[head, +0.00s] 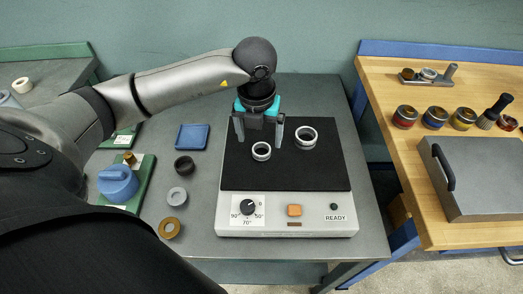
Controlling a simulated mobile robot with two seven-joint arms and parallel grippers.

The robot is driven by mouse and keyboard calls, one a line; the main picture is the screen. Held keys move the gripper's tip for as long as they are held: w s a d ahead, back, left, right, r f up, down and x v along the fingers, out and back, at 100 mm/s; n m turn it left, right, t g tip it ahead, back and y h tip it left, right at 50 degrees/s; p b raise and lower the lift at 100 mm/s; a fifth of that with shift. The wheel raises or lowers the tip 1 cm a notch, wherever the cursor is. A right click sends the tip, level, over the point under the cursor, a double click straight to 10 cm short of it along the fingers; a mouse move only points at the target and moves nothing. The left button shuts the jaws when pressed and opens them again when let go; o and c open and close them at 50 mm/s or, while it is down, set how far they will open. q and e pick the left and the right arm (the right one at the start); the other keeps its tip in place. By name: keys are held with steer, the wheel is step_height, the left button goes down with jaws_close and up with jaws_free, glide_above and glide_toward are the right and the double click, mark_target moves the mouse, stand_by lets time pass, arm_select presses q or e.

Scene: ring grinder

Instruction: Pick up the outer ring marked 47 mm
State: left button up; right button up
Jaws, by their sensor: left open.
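Two pale metal rings lie on the black top of the machine: a larger ring (306,147) to the right and a smaller ring (261,158) to its left. No 47 mm marking is legible, so I cannot tell which ring bears it. My left gripper (259,144) points down over the black plate, its jaws apart with nothing visible held. The smaller ring shows just below and between its fingertips. The larger ring is to the right of the right finger. My right gripper is not in view.
The machine (231,208) has a dial (247,207), an orange button (294,210) and a READY label. Left of it lie a blue tray (193,137), a dark ring (185,174), a grey ring (177,203) and a brown ring (161,228). A wooden bench (390,120) stands right.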

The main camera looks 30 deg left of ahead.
mark_target(262, 153)
arm_select(q)
steer(key=f, duration=0.3)
steer(key=shift+w+d+f, duration=0.1)
steer(key=shift+w+f, duration=0.1)
steer(key=shift+f, duration=0.2)
steer(key=shift+c, duration=0.4)
jaws_close()
steer(key=shift+r, duration=0.15)
